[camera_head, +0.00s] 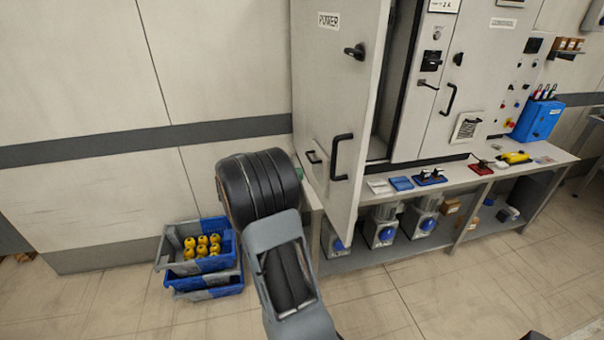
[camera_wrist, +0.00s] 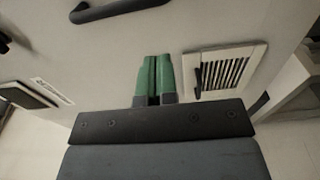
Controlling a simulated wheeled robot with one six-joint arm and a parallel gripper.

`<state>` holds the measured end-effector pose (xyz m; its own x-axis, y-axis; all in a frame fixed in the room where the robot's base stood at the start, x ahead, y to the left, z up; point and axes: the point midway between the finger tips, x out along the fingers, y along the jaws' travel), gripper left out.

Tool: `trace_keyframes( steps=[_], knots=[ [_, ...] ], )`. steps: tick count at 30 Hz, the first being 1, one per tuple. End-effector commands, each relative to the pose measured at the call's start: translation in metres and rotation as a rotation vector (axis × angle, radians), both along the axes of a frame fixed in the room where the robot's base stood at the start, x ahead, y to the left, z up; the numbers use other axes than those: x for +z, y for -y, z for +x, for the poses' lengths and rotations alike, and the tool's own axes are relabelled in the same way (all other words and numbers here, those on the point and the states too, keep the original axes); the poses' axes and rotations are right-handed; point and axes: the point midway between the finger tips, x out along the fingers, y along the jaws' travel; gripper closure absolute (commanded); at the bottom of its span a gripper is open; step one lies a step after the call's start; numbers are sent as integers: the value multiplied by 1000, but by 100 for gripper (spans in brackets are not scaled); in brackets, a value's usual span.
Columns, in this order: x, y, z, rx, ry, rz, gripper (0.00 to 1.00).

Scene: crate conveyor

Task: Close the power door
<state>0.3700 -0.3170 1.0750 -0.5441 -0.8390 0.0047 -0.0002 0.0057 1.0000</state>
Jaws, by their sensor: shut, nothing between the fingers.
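The power door (camera_head: 335,90) stands open in the head view, swung out from its cabinet with a dark gap along its right edge. It is a pale panel with a POWER label, a black knob (camera_head: 355,51) and a black bar handle (camera_head: 339,157). My gripper's green tip (camera_head: 299,172) shows only as a sliver beside the door's lower left; my arm hides the rest. In the wrist view my gripper (camera_wrist: 155,60) has its green fingers together and empty, in front of a pale panel with a black handle (camera_wrist: 120,8) and a vent grille (camera_wrist: 222,71). I cannot tell whether they touch it.
A bench (camera_head: 545,158) below the cabinets carries small tools and a blue box (camera_head: 538,120). Grey units with blue fronts (camera_head: 383,232) stand under it. Stacked blue and grey crates (camera_head: 205,262) with yellow items sit on the floor at left.

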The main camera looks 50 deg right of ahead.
Motion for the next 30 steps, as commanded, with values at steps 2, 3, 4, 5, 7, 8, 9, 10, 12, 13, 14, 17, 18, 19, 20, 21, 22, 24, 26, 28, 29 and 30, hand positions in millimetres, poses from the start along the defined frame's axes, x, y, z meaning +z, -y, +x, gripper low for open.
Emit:
trace_keyframes(
  steps=[2, 3, 4, 5, 7, 8, 9, 10, 12, 13, 14, 17, 18, 19, 20, 21, 22, 24, 26, 28, 29, 30],
  knots=[
    [2, 13, -9, -4, -1, 2, 100],
    [3, 19, -14, -4, -2, 2, 100],
    [2, 24, -17, -5, -2, 4, 100],
    [2, 29, -20, -4, -2, 5, 100],
    [2, 41, -28, -4, -1, 4, 100],
    [2, 45, -31, -5, -2, 5, 100],
    [2, 51, -35, -3, -2, 4, 100],
    [2, 56, -38, -3, -2, 5, 100],
    [2, 65, -44, -3, -3, 5, 100],
    [2, 69, -46, -2, -3, 7, 100],
    [2, 73, -48, -2, -2, 6, 100],
    [2, 83, -55, -1, -1, 6, 100],
    [2, 86, -57, -1, -1, 6, 100],
    [1, 88, -58, -1, -1, 6, 100],
    [1, 90, -60, -1, -1, 6, 100],
    [1, 92, -61, -1, -1, 6, 100],
    [1, 94, -62, 0, -1, 6, 100],
    [0, 96, -63, 0, -1, 6, 100],
    [0, 98, -64, 1, -1, 6, 100],
    [0, 99, -65, 1, -1, 6, 100],
    [0, 99, -65, 1, -1, 6, 100],
    [0, 99, -65, 1, -1, 6, 100]
  ],
)
